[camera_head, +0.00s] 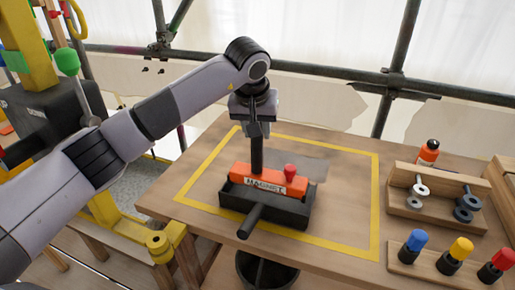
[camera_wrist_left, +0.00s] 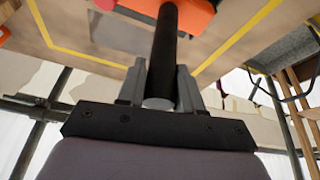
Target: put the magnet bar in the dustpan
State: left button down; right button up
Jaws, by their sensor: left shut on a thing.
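The magnet bar (camera_head: 268,180) is orange with a white "MAGNET" label, a red knob and an upright black handle (camera_head: 257,155). My left gripper (camera_head: 258,128) is shut on the top of this handle. The wrist view shows my left gripper's fingers (camera_wrist_left: 160,85) on both sides of the handle (camera_wrist_left: 166,50), with part of the orange bar (camera_wrist_left: 199,14) beyond. The black dustpan (camera_head: 270,210) lies on the table, its handle toward the front. The bar is over or inside the pan; whether it touches the floor is hidden. My right gripper is not in view.
A yellow taped square (camera_head: 373,215) on the wooden table (camera_head: 340,270) surrounds the dustpan. At the right stand a wooden rack (camera_head: 430,208) with metal pieces, an orange bottle (camera_head: 428,153) and a block with coloured knobs (camera_head: 440,268). Scaffold poles (camera_head: 400,55) run behind.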

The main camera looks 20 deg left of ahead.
aim_at(257, 149)
pick_arm(q)
jog(key=shift+f, duration=2.95)
jog(key=c, duration=0.7)
grip_release()
jog(key=shift+f, duration=0.1)
jog(key=shift+c, duration=0.2)
